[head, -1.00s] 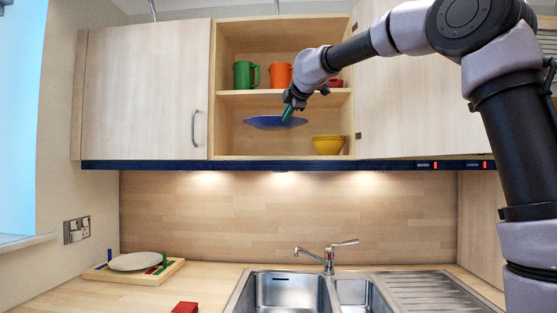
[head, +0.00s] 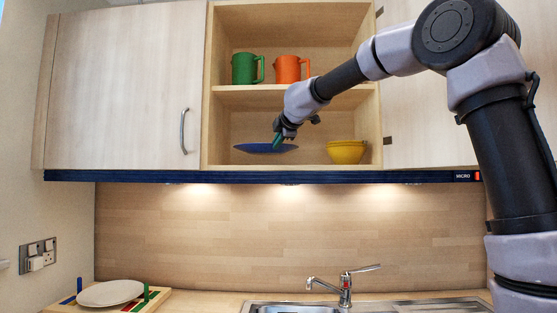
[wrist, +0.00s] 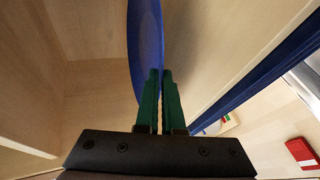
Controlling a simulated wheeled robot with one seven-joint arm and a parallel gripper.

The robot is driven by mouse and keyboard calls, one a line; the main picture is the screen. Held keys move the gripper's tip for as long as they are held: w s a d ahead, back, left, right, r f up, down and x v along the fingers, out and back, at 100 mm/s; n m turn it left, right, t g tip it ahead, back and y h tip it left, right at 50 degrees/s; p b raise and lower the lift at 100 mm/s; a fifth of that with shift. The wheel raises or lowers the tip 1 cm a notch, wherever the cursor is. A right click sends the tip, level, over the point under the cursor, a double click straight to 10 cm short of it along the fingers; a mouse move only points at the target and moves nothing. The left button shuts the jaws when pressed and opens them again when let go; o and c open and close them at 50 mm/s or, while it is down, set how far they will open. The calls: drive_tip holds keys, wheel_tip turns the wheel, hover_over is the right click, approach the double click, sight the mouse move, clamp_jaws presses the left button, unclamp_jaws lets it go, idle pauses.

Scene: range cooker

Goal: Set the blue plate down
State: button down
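The blue plate (head: 262,149) is roughly level in the lower compartment of the open cupboard (head: 208,120), a little above its floor as seen in the head view. My gripper (head: 279,138) has its green fingers at the plate's near rim. In the wrist view the plate (wrist: 146,40) shows edge-on, with its rim running between the close-set fingertips (wrist: 161,72). The fingers hide part of the rim. Whether the plate's underside touches the shelf cannot be told.
A yellow bowl (head: 346,152) stands right of the plate in the same compartment. A green mug (head: 244,68) and an orange mug (head: 287,69) stand on the shelf above. A white plate (head: 110,293) lies on a rack on the worktop. A tap (head: 345,288) is below.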

drive_tip(key=shift+f, duration=2.35)
drive_tip(key=c, duration=1.3)
unclamp_jaws()
drive_tip(key=shift+f, duration=0.15)
